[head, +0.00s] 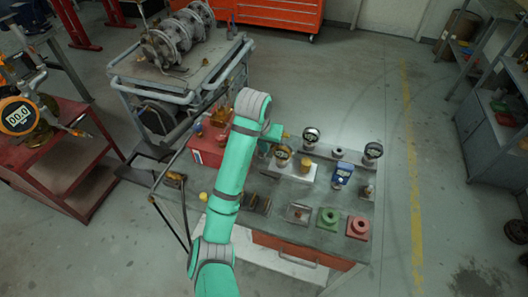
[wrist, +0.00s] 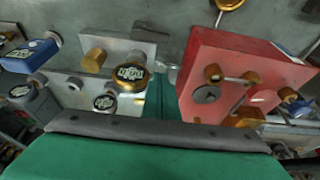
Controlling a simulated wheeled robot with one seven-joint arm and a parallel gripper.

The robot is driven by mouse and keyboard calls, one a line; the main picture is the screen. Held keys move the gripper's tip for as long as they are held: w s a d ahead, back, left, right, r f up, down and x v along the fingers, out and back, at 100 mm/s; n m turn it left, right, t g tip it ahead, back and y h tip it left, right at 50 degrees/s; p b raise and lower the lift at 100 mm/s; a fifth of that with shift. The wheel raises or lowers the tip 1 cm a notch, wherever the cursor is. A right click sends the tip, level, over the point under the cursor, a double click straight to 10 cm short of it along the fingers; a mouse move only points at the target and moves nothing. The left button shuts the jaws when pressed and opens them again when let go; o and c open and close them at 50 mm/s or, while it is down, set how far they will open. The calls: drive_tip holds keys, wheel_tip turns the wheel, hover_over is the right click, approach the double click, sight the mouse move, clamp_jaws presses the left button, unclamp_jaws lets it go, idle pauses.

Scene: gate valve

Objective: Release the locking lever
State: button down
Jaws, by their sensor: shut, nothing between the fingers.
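My gripper (wrist: 162,92) shows in the wrist view as green fingers closed together, with nothing seen between them. In the head view my green arm reaches over the workbench and my gripper (head: 275,132) is above its far side, partly hidden by the wrist. A red block (wrist: 240,75) with brass fittings stands just right of the fingers in the wrist view. A brass bar with round ends (wrist: 232,79) sits on its face; I cannot tell whether this is the locking lever. The red block (head: 206,150) is left of my arm in the head view.
A brass-rimmed gauge (wrist: 131,75) and a brass cylinder (wrist: 94,60) stand left of the fingers. The workbench (head: 265,222) also holds a blue device (head: 342,174) and green (head: 327,217) and red (head: 358,227) fittings. A cart (head: 180,75) stands behind. Floor at right is clear.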

sight(270, 174)
drive_tip(key=shift+w, duration=0.2)
drive_tip(key=x, duration=0.9)
drive_tip(key=shift+f, duration=0.55)
drive_tip(key=shift+s+a+r, duration=0.1)
drive_tip(key=shift+s+a, duration=0.2)
drive_tip(key=shift+s, duration=0.55)
drive_tip(key=shift+s+a, duration=0.25)
drive_tip(key=shift+s, duration=0.65)
